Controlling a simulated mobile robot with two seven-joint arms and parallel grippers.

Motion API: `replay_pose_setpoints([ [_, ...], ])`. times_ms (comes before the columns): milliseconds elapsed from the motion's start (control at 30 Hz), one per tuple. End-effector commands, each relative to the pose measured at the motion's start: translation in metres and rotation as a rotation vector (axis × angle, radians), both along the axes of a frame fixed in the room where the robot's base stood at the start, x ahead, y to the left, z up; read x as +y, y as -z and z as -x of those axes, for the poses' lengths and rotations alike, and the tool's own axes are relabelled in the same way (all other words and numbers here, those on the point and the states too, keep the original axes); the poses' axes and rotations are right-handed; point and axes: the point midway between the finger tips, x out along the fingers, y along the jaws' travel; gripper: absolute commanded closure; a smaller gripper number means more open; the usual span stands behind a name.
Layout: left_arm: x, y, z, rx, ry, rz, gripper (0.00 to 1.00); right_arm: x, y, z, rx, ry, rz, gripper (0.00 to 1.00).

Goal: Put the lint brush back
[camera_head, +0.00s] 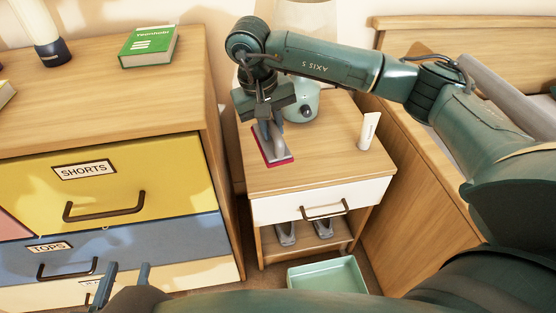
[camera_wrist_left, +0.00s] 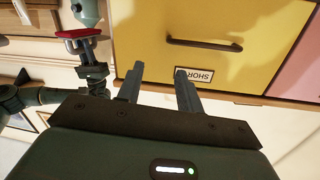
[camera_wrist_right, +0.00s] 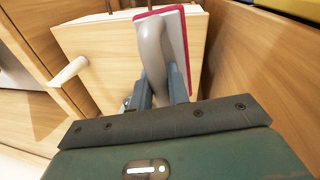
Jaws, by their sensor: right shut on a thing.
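The lint brush (camera_head: 276,140) has a grey handle and a flat pad with a red edge. My right gripper (camera_head: 267,122) is shut on its handle, over the left part of the nightstand top (camera_head: 318,168). I cannot tell whether the brush touches the top. In the right wrist view the brush (camera_wrist_right: 153,50) sits between the fingers (camera_wrist_right: 160,84), pad to the right. The left wrist view shows its red edge (camera_wrist_left: 78,33). My left gripper (camera_head: 124,277) is open and empty in front of the dresser; its spread fingers also show in the left wrist view (camera_wrist_left: 160,85).
A white bottle (camera_head: 368,131) stands on the nightstand's right side and a teal lamp base (camera_head: 303,103) at its back. The dresser (camera_head: 100,105) is at left with a green book (camera_head: 150,46) on top. A pale green tray (camera_head: 328,274) lies below the nightstand.

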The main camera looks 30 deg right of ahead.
Motion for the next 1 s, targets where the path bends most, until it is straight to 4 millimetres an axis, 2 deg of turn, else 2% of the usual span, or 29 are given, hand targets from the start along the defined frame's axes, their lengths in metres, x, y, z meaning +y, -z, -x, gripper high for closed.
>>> replay_pose_setpoints([
  [100, 0.000, -0.001, 0.000, 0.014, -0.003, 0.000, 0.64, -0.018, 0.005, -0.022, 0.010, 0.069, 0.000, 1.00],
  [267, 0.001, 0.001, 0.000, 0.026, -0.007, 0.000, 0.64, -0.034, 0.015, -0.035, 0.024, 0.122, 0.004, 1.00],
  [533, -0.002, 0.003, 0.001, -0.055, 0.013, 0.000, 0.64, -0.037, 0.064, -0.037, 0.027, 0.129, 0.006, 1.00],
  [767, -0.004, 0.001, 0.001, -0.091, 0.023, 0.005, 0.64, -0.037, 0.082, -0.038, 0.025, 0.129, 0.005, 1.00],
  [1000, -0.008, 0.001, 0.002, -0.150, 0.040, 0.011, 0.64, -0.037, 0.113, -0.037, 0.026, 0.129, 0.005, 1.00],
])
